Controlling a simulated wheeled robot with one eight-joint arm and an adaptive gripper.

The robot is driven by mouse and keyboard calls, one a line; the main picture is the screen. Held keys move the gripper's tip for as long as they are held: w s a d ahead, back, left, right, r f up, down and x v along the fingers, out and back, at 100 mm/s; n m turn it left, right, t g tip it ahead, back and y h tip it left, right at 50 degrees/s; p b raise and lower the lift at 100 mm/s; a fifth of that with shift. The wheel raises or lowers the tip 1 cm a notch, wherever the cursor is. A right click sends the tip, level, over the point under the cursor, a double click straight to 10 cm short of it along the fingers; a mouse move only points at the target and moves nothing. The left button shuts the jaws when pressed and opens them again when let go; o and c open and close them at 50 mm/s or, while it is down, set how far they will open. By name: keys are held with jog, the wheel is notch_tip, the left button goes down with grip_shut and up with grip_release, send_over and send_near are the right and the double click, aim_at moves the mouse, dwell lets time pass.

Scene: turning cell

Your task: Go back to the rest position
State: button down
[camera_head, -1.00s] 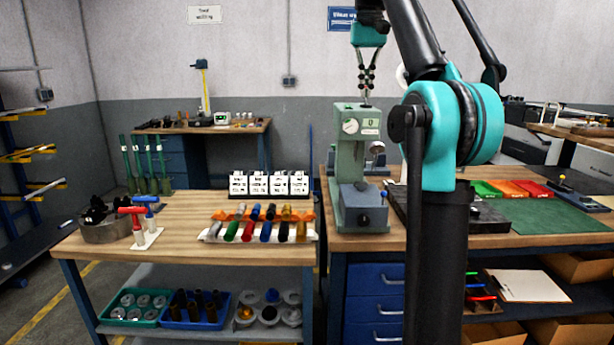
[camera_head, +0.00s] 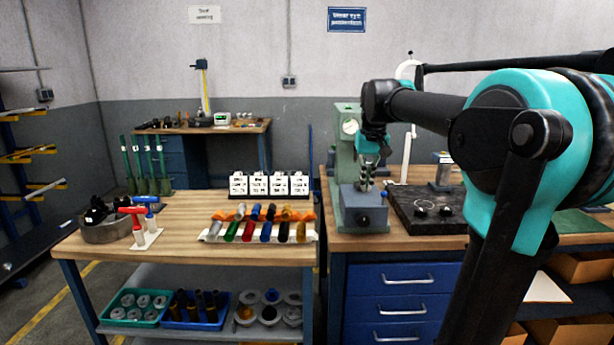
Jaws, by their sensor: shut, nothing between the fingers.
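My gripper (camera_head: 367,182) hangs pointing down in front of the green bench press, just above the press's grey-blue base block. Its fingers are shut with nothing held between them. I cannot tell whether the fingertips touch the block. My arm reaches in from the right, with its large teal joint close to the camera, and hides much of the right bench.
The green press (camera_head: 347,120) stands on the right bench beside a black plate (camera_head: 425,225).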

jog(key=s+d+f+t, duration=0.1)
jog(key=s+f, duration=1)
jog(key=f, duration=0.4)
jog(key=s+d+f+t, duration=0.1)
jog(key=s+f, duration=1.1)
jog(key=f, duration=0.3)
jog(key=shift+f, duration=0.15)
